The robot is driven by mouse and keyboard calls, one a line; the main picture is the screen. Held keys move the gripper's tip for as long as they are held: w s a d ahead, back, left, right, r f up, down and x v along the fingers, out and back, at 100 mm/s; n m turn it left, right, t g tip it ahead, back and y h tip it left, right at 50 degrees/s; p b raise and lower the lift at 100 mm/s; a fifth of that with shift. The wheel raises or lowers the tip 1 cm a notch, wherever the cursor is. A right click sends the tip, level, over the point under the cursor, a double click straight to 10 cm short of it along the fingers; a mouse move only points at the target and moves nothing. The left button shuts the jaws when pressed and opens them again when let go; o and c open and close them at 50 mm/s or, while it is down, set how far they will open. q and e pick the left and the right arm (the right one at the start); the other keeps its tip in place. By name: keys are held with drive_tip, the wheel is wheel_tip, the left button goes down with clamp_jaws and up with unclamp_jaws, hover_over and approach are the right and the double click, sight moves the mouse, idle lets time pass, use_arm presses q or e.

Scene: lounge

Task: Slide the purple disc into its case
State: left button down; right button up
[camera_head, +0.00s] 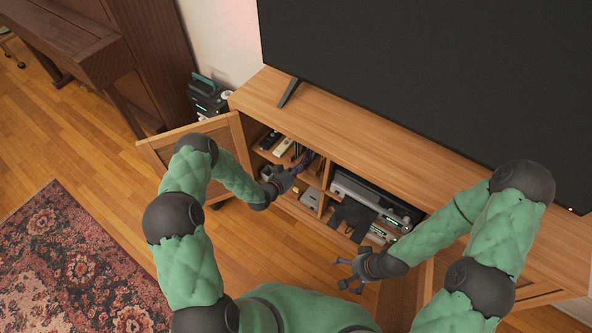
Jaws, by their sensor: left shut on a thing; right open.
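My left gripper (296,170) reaches into the open left part of the wooden TV cabinet (375,130). It is shut on a small dark purple thing (308,161), which looks like the purple disc, seen nearly edge-on and partly hidden by the fingers. Dark upright cases (298,151) stand in the compartment just behind it. I cannot tell which case belongs to the disc, or whether the disc touches one. My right gripper (343,274) is open and empty, low in front of the cabinet's right part, above the floor.
A cabinet door (228,138) stands open at the left. Small white and dark devices (283,147) lie on the shelf, and a grey box (311,197) sits below. Media players (367,193) fill the middle compartment. A large TV (440,70) stands on top.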

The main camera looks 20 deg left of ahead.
use_arm(q)
drive_tip(key=shift+w+d+b, duration=0.25)
drive_tip(key=shift+w+b, duration=0.05)
drive_tip(key=shift+w, duration=0.3)
drive_tip(key=shift+w+d+b, duration=0.2)
drive_tip(key=shift+w+b, duration=0.05)
drive_tip(key=shift+w, duration=0.35)
drive_tip(key=shift+w+d+b, duration=0.25)
drive_tip(key=shift+w+b, duration=0.25)
drive_tip(key=shift+w, duration=0.2)
drive_tip(key=shift+w+d+b, duration=0.25)
drive_tip(key=shift+w+b, duration=0.25)
drive_tip(key=shift+w, duration=0.15)
idle(0.4)
drive_tip(key=c, duration=1.4)
unclamp_jaws()
drive_tip(key=shift+o, duration=0.2)
drive_tip(key=v, duration=1.2)
